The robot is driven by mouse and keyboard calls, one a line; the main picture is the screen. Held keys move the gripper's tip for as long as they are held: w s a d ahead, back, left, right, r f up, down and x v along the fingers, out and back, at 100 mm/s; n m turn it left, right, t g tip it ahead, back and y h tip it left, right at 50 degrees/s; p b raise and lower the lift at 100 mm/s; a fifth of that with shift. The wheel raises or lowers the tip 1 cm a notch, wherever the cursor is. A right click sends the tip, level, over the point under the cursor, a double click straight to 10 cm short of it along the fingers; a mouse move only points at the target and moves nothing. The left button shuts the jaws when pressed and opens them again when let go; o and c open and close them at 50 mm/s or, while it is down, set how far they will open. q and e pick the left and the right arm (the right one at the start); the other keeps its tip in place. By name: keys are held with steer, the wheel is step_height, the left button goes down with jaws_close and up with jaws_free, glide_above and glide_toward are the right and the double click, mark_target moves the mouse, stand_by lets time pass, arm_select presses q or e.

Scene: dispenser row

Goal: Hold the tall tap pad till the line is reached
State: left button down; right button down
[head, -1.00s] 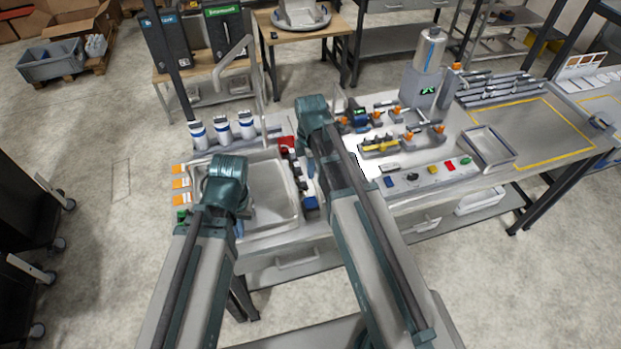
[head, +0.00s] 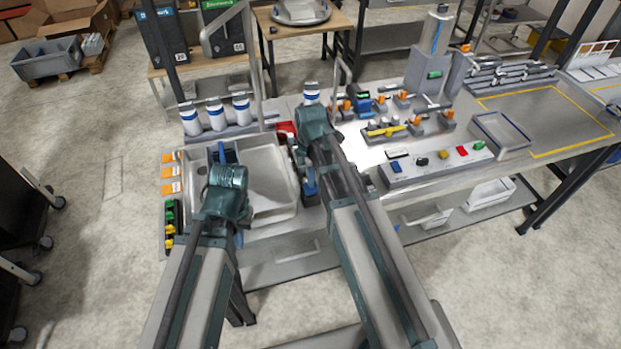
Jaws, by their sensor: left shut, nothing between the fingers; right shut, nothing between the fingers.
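A lower arched tap (head: 343,78) stands further right. I cannot make out a tap pad or a fill line. My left gripper (head: 243,208) is over the left part of the sink, largely hidden by its wrist, and is shut and empty. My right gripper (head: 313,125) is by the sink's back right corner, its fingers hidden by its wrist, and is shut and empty. Something blue (head: 229,153) stands in the sink behind the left wrist.
Several white bottles with blue bands (head: 216,113) stand behind the sink. A control strip with coloured buttons (head: 440,162), a yellow tool (head: 384,130) and a grey dispenser (head: 428,65) are to the right.

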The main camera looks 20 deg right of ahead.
arm_select(q)
steer(key=shift+f, duration=0.45)
arm_select(e)
steer(key=shift+f, duration=0.45)
arm_select(q)
steer(key=shift+f, duration=0.1)
